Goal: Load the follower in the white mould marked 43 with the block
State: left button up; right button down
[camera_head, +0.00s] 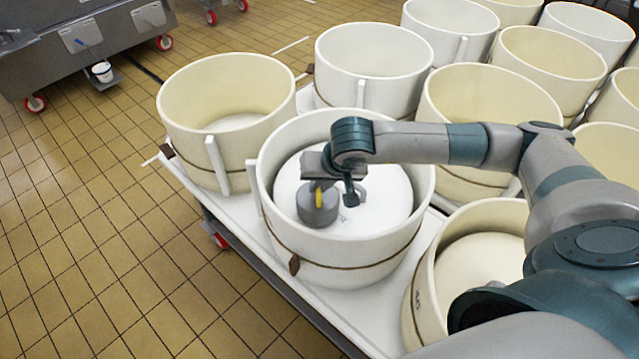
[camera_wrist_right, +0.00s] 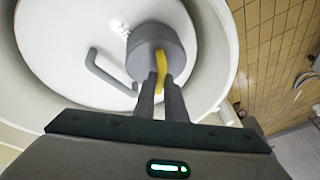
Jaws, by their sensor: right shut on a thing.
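The white mould (camera_head: 340,245) with a brown band stands near the front edge of the table; I cannot read a 43 on it. Inside it lies a round white follower (camera_head: 385,212) with a grey bar handle, which shows in the right wrist view (camera_wrist_right: 104,72). My right gripper (camera_head: 320,184) is shut on the yellow handle (camera_wrist_right: 161,68) of a grey cylindrical block (camera_head: 318,209). The block is upright inside the mould's outline, over the follower's near left part. I cannot tell whether it touches the follower. My left gripper is not in view.
Several similar moulds stand close around on the white table (camera_head: 310,292). One (camera_head: 232,100) is just behind to the left. Another (camera_head: 412,310), with a dark mark, is at the front right, beside my right arm. Tiled floor lies left.

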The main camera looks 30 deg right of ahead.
jog(key=shift+f+b, duration=0.4)
jog(key=shift+b, duration=0.35)
dwell(0.8)
jog(key=c, duration=1.7)
grip_release()
jog(key=shift+c, duration=0.2)
jog(key=shift+s+f, duration=0.1)
jog(key=shift+f, duration=0.05)
jog(key=shift+r+p, duration=1.1)
jog(key=shift+r, duration=2.5)
